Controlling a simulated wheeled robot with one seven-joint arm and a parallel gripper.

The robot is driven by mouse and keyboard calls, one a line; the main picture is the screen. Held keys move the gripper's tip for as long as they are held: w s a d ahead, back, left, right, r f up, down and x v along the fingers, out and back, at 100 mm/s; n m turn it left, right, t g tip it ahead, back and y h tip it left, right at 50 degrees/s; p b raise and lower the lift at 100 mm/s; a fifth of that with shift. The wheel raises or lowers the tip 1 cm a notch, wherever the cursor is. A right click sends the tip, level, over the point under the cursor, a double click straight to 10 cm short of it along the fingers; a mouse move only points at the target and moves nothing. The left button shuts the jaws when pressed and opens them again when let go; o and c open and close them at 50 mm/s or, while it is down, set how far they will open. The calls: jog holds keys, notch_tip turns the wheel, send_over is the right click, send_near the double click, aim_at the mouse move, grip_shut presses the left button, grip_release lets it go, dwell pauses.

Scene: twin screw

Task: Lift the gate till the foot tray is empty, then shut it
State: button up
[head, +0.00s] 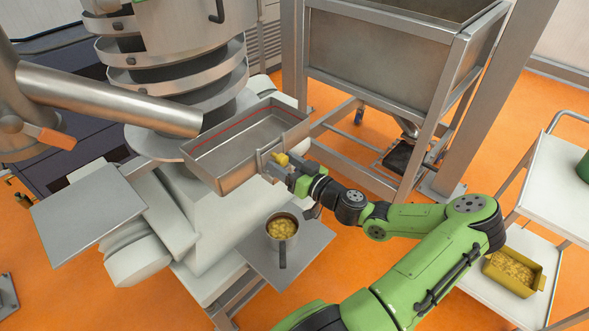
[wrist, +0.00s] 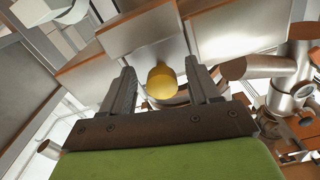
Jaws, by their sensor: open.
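The foot tray (head: 238,133) is a rectangular metal tray with a red line along its inside wall; I see no pieces on the part of its floor in view. At its near right end is the gate with a yellow knob (head: 281,159). My gripper (head: 284,168) is at that knob. In the wrist view my gripper (wrist: 163,75) is open, with the yellow knob (wrist: 161,84) between its two fingers and gaps on both sides. The gate plate is partly hidden, and I cannot tell its height. A metal jug (head: 282,243) holding yellow pieces stands below the gate.
The jug stands on a grey shelf (head: 312,247). A sloping metal tube (head: 110,97) ends over the tray's left side. A large hopper frame (head: 440,110) stands behind right. A white trolley (head: 550,190) at right carries a yellow bin (head: 514,272) of pieces.

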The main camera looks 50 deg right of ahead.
jog(key=s, duration=1.5)
jog(key=shift+s+d, duration=0.25)
jog(key=w+a+f+n+g+y, duration=0.2)
jog(key=a+g+y, duration=0.1)
jog(key=a+g, duration=0.45)
jog(key=w+a+f+n+g+y, duration=0.2)
jog(key=a+n+g, duration=0.1)
jog(key=a+g, duration=0.5)
jog(key=s+a+r+m+t+h+p, duration=0.1)
jog(key=s+a+r, duration=0.3)
jog(key=r, duration=0.5)
jog(key=s+a+r+m+t+h, duration=0.2)
jog(key=s+a+r+h, duration=0.2)
jog(key=a+r, duration=0.3)
jog(key=shift+r+h+p, duration=0.3)
jog(key=shift+r+p, duration=0.1)
jog(key=shift+r, duration=0.45)
